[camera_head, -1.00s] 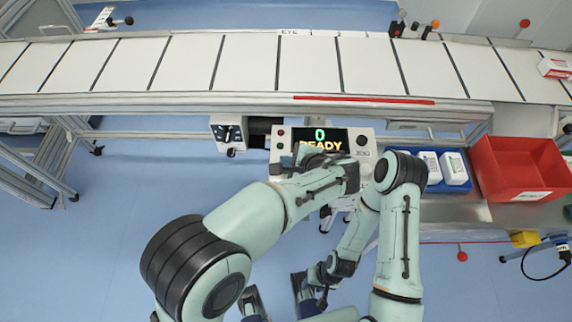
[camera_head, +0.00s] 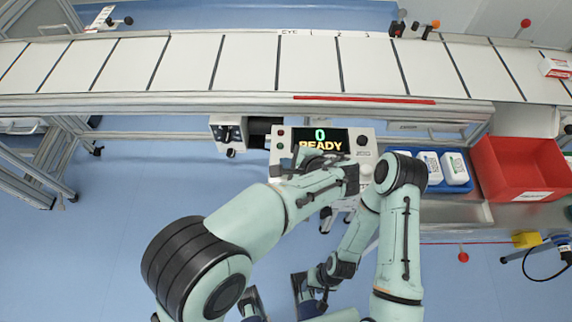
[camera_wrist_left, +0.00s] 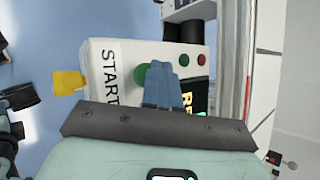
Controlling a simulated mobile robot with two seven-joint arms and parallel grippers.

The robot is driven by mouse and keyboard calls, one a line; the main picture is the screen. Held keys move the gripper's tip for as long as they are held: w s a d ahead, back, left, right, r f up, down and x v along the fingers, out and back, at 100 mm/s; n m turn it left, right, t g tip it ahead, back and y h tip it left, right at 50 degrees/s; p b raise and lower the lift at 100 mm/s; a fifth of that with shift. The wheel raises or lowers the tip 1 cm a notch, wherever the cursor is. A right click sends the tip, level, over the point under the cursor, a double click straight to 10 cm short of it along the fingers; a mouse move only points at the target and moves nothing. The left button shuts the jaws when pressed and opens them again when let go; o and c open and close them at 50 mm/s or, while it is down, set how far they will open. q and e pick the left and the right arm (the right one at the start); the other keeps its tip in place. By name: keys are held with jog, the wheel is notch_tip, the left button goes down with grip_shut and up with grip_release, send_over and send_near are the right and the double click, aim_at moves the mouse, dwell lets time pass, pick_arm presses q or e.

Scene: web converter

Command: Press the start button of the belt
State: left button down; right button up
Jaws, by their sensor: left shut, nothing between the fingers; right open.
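The control box (camera_head: 366,138) hangs below the belt (camera_head: 250,62), and its display (camera_head: 318,140) reads "0 READY". In the left wrist view the box (camera_wrist_left: 125,55) carries a START label (camera_wrist_left: 111,72) beside a green button (camera_wrist_left: 142,74). My left gripper (camera_head: 298,155) is over the left part of the box and hides the button in the head view. In the left wrist view its shut blue fingers (camera_wrist_left: 162,86) overlap the button's right edge. I cannot tell whether they touch it. My right gripper (camera_head: 280,304) is low in the head view, open, away from the box.
A small green lamp (camera_wrist_left: 184,60) and a red one (camera_wrist_left: 201,59) sit beside the button. A red bin (camera_head: 518,168) and a blue tray with white bottles (camera_head: 453,168) stand right of the box.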

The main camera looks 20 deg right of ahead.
pick_arm(q)
jog(key=shift+f, duration=0.25)
jog(key=shift+r, duration=0.15)
jog(key=shift+r+p, duration=0.75)
jog(key=shift+r, duration=0.3)
notch_tip(320, 180, up, 5)
jog(key=p, duration=0.4)
dwell(0.4)
dwell(0.4)
